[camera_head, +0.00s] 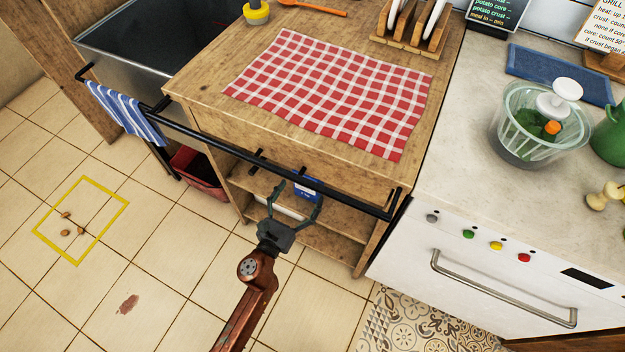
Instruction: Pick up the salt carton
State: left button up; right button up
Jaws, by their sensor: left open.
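A blue carton (307,186), which looks like the salt carton, is on the open shelf under the wooden counter. Only a small part of it shows, because the black rail and my gripper cover some of it. My left gripper (299,194) is open in front of the shelf, with its fingers spread on either side of the carton in the picture. I cannot tell whether the fingers touch it. My right gripper is not in view.
A black rail (225,149) runs along the counter front, just above my gripper. A white low object (281,207) lies on the shelf beside the carton. A red bin (197,170) stands left of the shelf, and a white oven (478,262) stands right. The tiled floor in front is mostly clear.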

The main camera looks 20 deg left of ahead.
pick_arm(q)
jog(key=w, duration=0.6)
jog(key=shift+w+a+f, duration=0.15)
jog(key=shift+w, duration=0.2)
jog(key=shift+c, duration=0.4)
jog(key=c, duration=2)
jog(key=shift+c, duration=0.5)
